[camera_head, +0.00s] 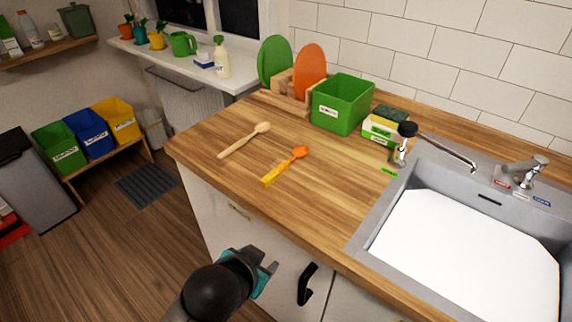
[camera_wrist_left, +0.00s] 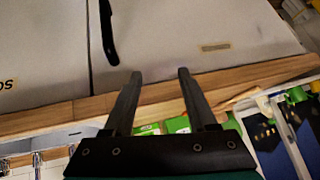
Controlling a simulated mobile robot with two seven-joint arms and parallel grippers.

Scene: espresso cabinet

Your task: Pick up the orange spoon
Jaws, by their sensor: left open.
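The orange spoon (camera_head: 285,166) lies flat on the wooden countertop (camera_head: 240,182), with its orange bowl toward the back right and its yellow-orange handle toward the front. My left gripper (camera_head: 267,277) is in front of the cabinet, below the counter's front edge and apart from the spoon. In the left wrist view the two dark fingers of my left gripper (camera_wrist_left: 160,74) are spread apart with nothing held between them. I cannot make out the orange spoon in the left wrist view. My right gripper is not in view.
A wooden spoon (camera_head: 243,141) lies left of the orange spoon. A green bin (camera_head: 341,104), a sponge stack (camera_head: 382,126) and a rack with green and orange boards (camera_head: 310,70) stand behind. The sink (camera_head: 367,232) is at right. A black cabinet handle (camera_head: 306,284) sticks out near my gripper.

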